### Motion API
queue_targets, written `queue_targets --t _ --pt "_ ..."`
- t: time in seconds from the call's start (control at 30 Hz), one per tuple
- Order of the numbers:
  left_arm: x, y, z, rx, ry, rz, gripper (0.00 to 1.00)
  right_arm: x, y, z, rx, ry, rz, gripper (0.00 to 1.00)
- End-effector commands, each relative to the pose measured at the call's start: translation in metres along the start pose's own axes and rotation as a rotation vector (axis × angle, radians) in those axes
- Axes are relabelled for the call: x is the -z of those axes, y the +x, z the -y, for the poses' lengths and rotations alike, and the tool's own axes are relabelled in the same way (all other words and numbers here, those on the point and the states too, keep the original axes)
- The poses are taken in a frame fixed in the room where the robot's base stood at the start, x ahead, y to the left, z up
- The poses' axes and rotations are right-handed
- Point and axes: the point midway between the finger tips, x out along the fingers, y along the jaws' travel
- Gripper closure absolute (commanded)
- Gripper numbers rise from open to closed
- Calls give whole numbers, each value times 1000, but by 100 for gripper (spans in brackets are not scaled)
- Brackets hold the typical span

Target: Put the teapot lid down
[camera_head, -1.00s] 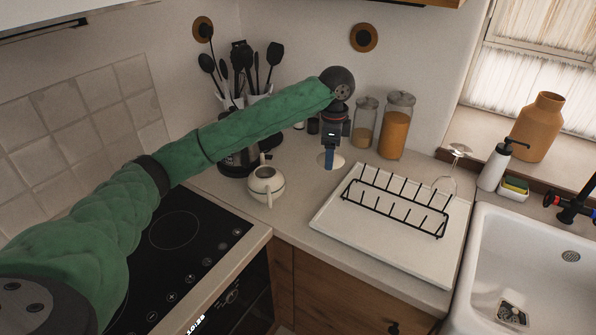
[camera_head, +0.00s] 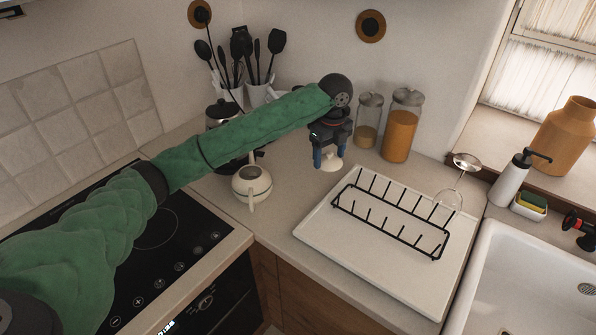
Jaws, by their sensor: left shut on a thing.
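The teapot lid (camera_head: 331,164) is a small pale disc below the fingers of my left gripper (camera_head: 328,157). My left gripper is shut on the lid, above the counter between the teapot and the drying rack. Whether the lid touches the counter is hard to tell. The cream teapot (camera_head: 251,186) stands on the counter to the left of the gripper, close to the hob. My right gripper is not in view.
A black wire rack (camera_head: 392,220) stands on a white board (camera_head: 345,262). Glass jars (camera_head: 400,128) stand behind the gripper, and utensils in a pot (camera_head: 259,94) are at the back left. A wine glass (camera_head: 456,180) is by the sink (camera_head: 510,262). Bare counter (camera_head: 290,200) lies between teapot and board.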

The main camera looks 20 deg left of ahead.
Motion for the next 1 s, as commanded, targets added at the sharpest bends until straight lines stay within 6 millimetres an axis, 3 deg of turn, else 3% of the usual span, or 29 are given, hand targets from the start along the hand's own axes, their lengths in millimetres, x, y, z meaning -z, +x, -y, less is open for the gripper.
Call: queue_targets --t 0.6,0.87,1.0 --pt "-95 55 -26 -3 -3 0 54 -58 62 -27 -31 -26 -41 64" --pt "-108 69 -30 -2 -1 0 55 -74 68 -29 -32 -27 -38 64" --pt "-107 81 -30 -3 -1 -2 55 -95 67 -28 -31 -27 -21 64"
